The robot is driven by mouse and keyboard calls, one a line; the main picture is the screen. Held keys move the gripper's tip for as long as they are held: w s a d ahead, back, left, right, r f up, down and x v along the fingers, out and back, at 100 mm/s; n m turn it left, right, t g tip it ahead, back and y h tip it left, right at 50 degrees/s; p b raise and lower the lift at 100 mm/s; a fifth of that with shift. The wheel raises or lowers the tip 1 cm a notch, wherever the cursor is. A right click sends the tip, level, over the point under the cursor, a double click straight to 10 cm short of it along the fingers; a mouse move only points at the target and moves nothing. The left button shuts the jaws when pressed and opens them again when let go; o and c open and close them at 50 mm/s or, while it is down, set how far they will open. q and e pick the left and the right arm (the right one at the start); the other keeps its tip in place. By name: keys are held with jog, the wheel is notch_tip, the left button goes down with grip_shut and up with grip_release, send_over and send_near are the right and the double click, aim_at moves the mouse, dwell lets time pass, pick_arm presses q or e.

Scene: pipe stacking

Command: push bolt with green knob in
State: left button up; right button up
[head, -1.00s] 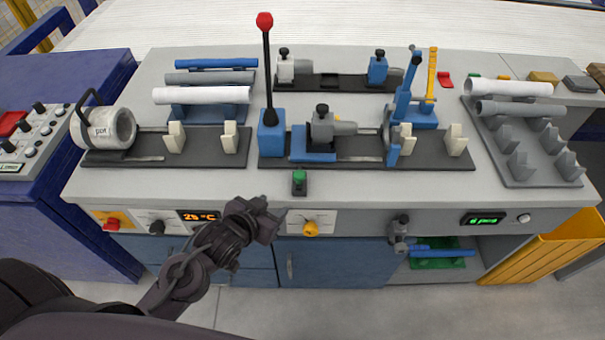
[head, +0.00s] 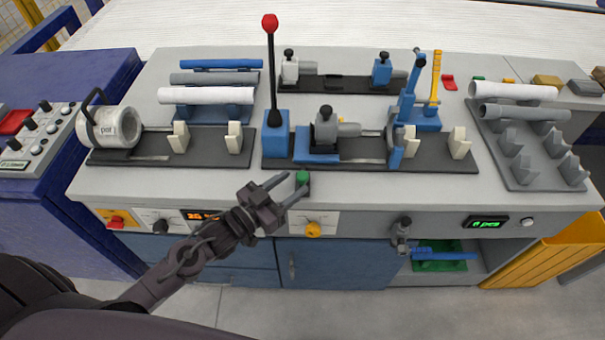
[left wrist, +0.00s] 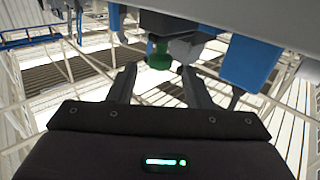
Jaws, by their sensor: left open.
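The bolt with the green knob (head: 302,178) sits at the front edge of the bench top, on a small dark base. My left gripper (head: 292,187) is open in front of it. In the head view its two fingertips reach close to the knob, one to the left of it and one just below it. In the left wrist view the green knob (left wrist: 159,57) shows beyond the open fingers (left wrist: 158,76), between their tips. I cannot tell whether a finger touches it. My right gripper is not in view.
A lever with a red ball (head: 270,24) stands behind the knob. A clamp fixture (head: 327,130) is on the dark rail behind it. A yellow knob (head: 313,229) is on the front panel below.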

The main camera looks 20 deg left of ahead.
aim_at(298, 180)
pick_arm(q)
jog(key=shift+x, duration=2.25)
jog(key=shift+c, duration=0.2)
grip_shut()
